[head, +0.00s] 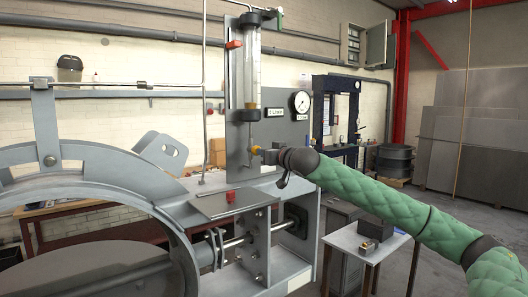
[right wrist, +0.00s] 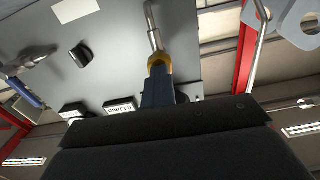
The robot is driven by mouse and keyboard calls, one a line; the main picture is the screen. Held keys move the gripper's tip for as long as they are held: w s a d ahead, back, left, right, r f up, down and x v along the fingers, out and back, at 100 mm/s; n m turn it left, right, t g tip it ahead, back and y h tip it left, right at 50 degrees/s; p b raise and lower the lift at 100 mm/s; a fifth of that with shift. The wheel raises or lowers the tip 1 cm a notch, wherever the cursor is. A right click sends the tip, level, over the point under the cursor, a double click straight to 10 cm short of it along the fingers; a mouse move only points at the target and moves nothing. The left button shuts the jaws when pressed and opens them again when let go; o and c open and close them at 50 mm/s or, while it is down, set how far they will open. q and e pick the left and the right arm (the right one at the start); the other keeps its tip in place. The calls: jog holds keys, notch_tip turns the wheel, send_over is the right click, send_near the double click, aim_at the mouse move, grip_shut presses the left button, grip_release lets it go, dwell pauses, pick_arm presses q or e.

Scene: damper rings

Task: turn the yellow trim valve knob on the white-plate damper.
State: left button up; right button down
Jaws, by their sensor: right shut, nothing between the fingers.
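The yellow trim valve knob (head: 256,150) sits low on the grey panel, below the clear flow tube, at the end of a thin metal pipe. My right gripper (head: 267,156) is at the knob, coming from the right. In the right wrist view the yellow knob (right wrist: 158,61) is right at the tip of my shut fingers (right wrist: 157,84), which partly cover it. I cannot tell whether they touch it. Nothing is held between the fingers. My left gripper is not in view. I cannot make out which plate is the white one.
A clear flow tube (head: 252,75) and a round gauge (head: 301,101) are on the panel (head: 277,130). A large grey ring (head: 100,165) fills the left. A small table (head: 366,243) with a dark box stands below my right arm.

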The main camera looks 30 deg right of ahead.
jog(key=c, duration=2.2)
grip_release()
jog(key=c, duration=1.7)
grip_release()
jog(key=shift+s+f, duration=0.1)
jog(key=shift+s, duration=0.05)
jog(key=shift+s+b, duration=0.65)
jog(key=shift+s, duration=0.2)
jog(key=shift+d, duration=0.1)
